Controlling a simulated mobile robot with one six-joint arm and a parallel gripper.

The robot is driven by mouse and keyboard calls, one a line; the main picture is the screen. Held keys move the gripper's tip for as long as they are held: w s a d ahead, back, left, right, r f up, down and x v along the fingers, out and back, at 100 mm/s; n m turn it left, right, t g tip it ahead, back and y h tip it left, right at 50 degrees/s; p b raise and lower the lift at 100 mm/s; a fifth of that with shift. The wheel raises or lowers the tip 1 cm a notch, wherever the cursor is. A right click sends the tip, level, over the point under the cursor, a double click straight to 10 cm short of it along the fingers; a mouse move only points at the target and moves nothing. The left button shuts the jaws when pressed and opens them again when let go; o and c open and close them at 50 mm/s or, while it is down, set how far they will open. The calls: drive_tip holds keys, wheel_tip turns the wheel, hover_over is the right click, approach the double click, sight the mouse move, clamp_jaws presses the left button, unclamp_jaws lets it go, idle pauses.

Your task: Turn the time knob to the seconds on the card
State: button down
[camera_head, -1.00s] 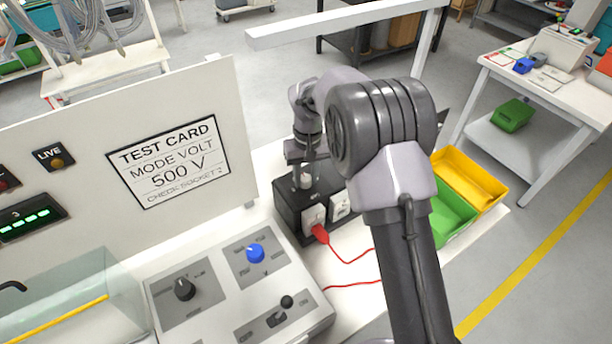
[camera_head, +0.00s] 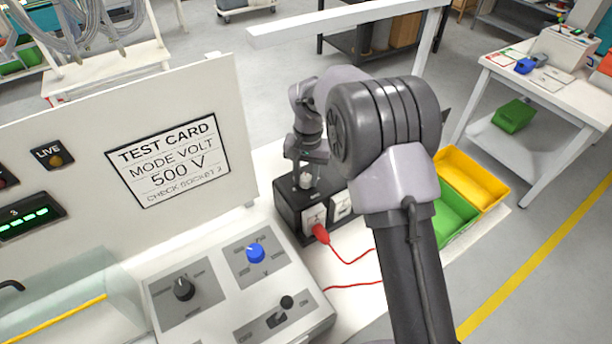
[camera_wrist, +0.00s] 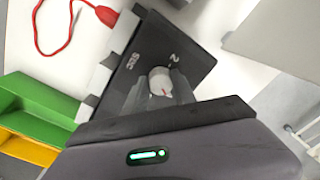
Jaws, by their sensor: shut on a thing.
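A pale round knob (camera_wrist: 160,78) with a red pointer mark sits on top of a black box (camera_head: 287,211). In the wrist view, both fingers of my gripper (camera_wrist: 160,91) are around the knob and shut on it. In the head view, my gripper (camera_head: 305,172) points down onto the box top, and its fingers largely hide the knob. White lettering and a "2" show on the box top beside it. The test card (camera_head: 170,160) on the white panel reads MODE VOLT, 500 V, CHECK SOCKET 2. I see no seconds figure on it.
A red plug (camera_head: 320,233) with a red cable is in the box's front. A sloped console (camera_head: 225,300) carries a black knob (camera_head: 183,288), a blue knob (camera_head: 255,252) and a lever. Yellow (camera_head: 470,178) and green (camera_head: 452,217) bins stand to the right.

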sight(308, 178)
drive_tip(key=c, duration=1)
unclamp_jaws()
drive_tip(key=shift+c, duration=0.2)
drive_tip(key=shift+r, duration=0.1)
wheel_tip(308, 178, up, 17)
drive_tip(key=p, duration=0.4)
drive_tip(key=shift+d+r, duration=0.15)
drive_tip(key=shift+d, duration=0.15)
